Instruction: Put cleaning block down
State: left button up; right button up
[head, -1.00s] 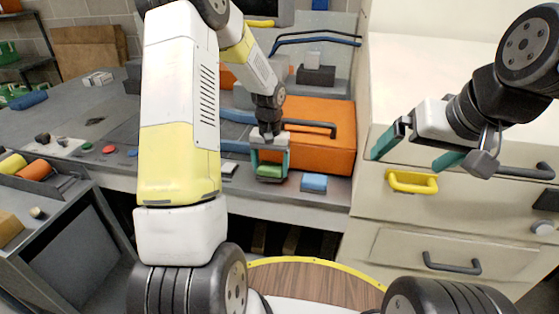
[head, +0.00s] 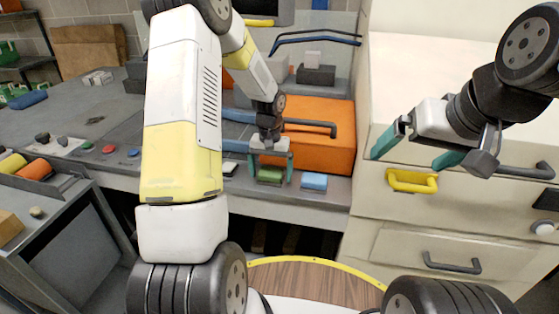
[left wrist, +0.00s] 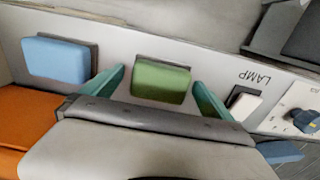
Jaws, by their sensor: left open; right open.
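The green cleaning block (head: 270,176) rests on the front strip of the grey bench, and it also shows in the left wrist view (left wrist: 161,81). My left gripper (head: 271,163) is open around it, with a teal finger on each side and a gap to the block in the left wrist view (left wrist: 159,88). A blue block (head: 314,181) lies just to the right, and it shows at the left of the left wrist view (left wrist: 56,60). My right gripper (head: 418,152) is open and empty in front of the cream drawer cabinet.
An orange case (head: 320,135) with a dark handle stands behind the blocks. A white switch (left wrist: 244,106) marked LAMP is beside the left gripper. The cream cabinet (head: 400,235) with a yellow handle (head: 412,181) is at right. A grey cart (head: 60,240) is at left.

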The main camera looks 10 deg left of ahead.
aim_at(271, 171)
pick_arm(q)
notch_tip(271, 171, up, 12)
jog(key=f, duration=0.1)
jog(key=s+r+t, duration=0.3)
jog(key=s+r, duration=0.7)
jog(key=r, duration=0.3)
jog(key=s+d+r+t+h, duration=0.2)
jog(key=s+r+t, duration=0.1)
jog(key=s, duration=1.1)
jog(key=shift+s+r, duration=0.15)
jog(key=shift+r, duration=0.05)
jog(key=shift+d, duration=0.1)
pick_arm(e)
jog(key=shift+o, duration=0.2)
